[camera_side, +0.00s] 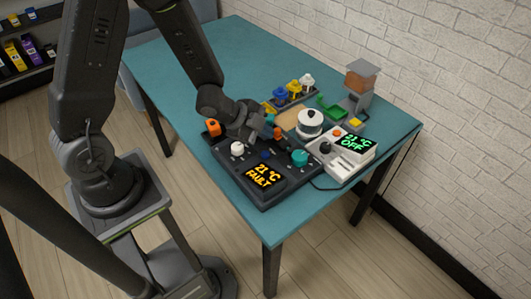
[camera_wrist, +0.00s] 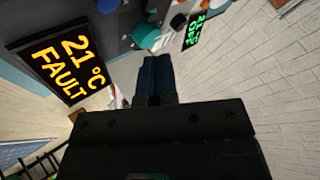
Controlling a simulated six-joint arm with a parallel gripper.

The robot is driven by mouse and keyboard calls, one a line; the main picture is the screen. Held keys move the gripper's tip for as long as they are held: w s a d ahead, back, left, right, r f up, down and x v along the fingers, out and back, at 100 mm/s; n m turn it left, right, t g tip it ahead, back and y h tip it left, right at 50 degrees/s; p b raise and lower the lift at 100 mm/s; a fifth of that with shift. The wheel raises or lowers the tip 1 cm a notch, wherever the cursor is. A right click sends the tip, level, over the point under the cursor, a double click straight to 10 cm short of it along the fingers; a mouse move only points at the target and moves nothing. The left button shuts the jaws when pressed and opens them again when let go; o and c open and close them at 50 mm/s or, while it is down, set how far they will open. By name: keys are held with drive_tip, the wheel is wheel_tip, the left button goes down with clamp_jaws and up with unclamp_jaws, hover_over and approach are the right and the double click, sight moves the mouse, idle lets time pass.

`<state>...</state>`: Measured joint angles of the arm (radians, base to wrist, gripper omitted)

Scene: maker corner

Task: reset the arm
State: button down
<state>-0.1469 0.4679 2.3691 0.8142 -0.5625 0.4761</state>
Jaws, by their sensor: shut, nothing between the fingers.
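My gripper (camera_side: 277,136) is low over the back part of a dark control box (camera_side: 248,184) on the teal table. In the wrist view the two fingers (camera_wrist: 154,62) are together, with nothing seen between them. The box's display (camera_side: 265,176) reads "21 °C FAULT" in orange; it also shows large in the wrist view (camera_wrist: 62,62). A white knob (camera_side: 237,148) and a teal knob (camera_side: 300,158) stand on the box. Whether the fingertips touch the box is unclear.
A white device (camera_side: 342,155) reading "21 °C OFF" sits right of the box. Behind are a white pot (camera_side: 310,122), a rack with coloured pieces (camera_side: 293,92), a green tray (camera_side: 331,106) and a grey hopper stand (camera_side: 358,85). The teal table's (camera_side: 190,70) far left is clear.

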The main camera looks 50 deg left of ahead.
idle(0.4)
drive_tip(key=s+a+r+n+y, duration=0.2)
drive_tip(key=r+n+y, duration=0.15)
drive_tip(key=r, duration=0.35)
drive_tip(key=s+a+r+n+y, duration=0.2)
drive_tip(key=r+n, duration=0.3)
drive_tip(key=r, duration=0.3)
drive_tip(key=s+d+r+n+g+h, duration=0.1)
drive_tip(key=s+d+r+n, duration=0.1)
drive_tip(key=s, duration=0.4)
drive_tip(key=s+d+r+n+g, duration=0.1)
drive_tip(key=s+d+r+n, duration=0.1)
drive_tip(key=s+r, duration=0.3)
drive_tip(key=shift+s+d+r+n+g+h, duration=0.15)
drive_tip(key=shift+s+r+n+g+h, duration=0.2)
drive_tip(key=shift+s+n, duration=0.5)
